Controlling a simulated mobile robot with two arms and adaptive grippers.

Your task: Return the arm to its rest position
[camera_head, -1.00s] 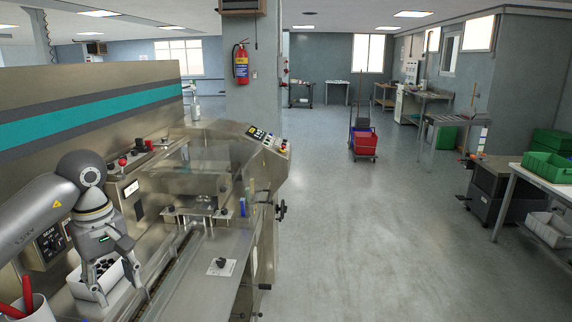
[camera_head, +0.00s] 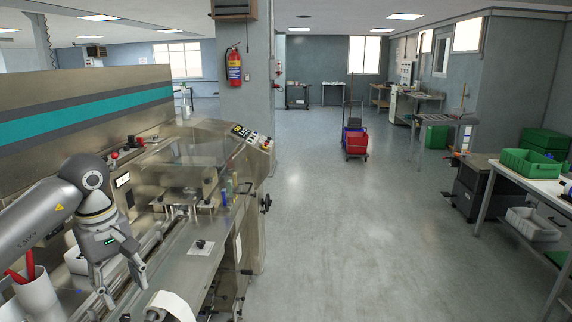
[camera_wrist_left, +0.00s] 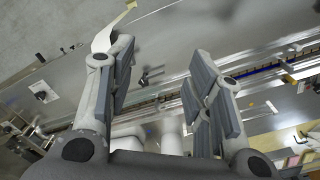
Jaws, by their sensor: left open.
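My left arm comes in from the left in the head view. Its left gripper (camera_head: 124,298) points down over the front part of the steel flow wrapper (camera_head: 205,255). The two fingers are apart and nothing shows between them. The left wrist view shows the same open gripper (camera_wrist_left: 160,95), with the machine's long channel (camera_wrist_left: 270,72) beneath it. My right gripper is not in view.
A white cup (camera_head: 36,295) with red handles stands left of the gripper. A white bin (camera_head: 76,260) sits behind it, and a white roll (camera_head: 170,306) is close on the right. The floor (camera_head: 340,240) right of the machine is clear. Green crates (camera_head: 532,163) stand far right.

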